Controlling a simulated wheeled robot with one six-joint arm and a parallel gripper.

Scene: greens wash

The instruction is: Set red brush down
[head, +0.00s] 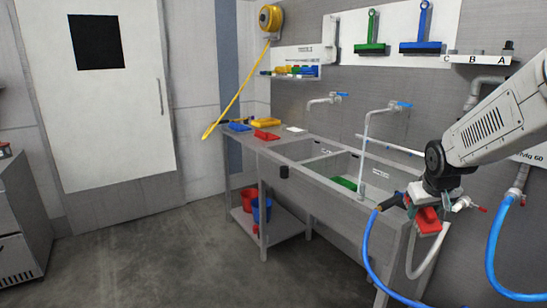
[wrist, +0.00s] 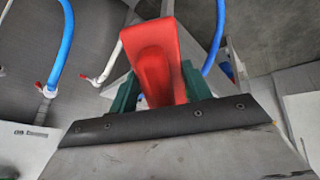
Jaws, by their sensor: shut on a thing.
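The red brush (head: 428,221) is in my gripper (head: 428,207), at the right of the head view, in front of the sink's near end. In the wrist view the red brush (wrist: 155,60) fills the space between the green fingers of my gripper (wrist: 160,90), which are shut on it. Its outer end points away from the wrist, and the part deep between the fingers is hidden. The brush hangs in the air and I see no surface touching it. A red flat tray (head: 267,135) lies on the counter at the left end of the sink.
The steel counter (head: 285,150) also holds blue (head: 240,127) and yellow (head: 265,122) trays. A green item (head: 345,183) lies in the sink. Blue hoses (head: 367,245) hang near my arm. Red (head: 247,196) and blue (head: 262,210) buckets stand below. The floor (head: 150,255) at left is clear.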

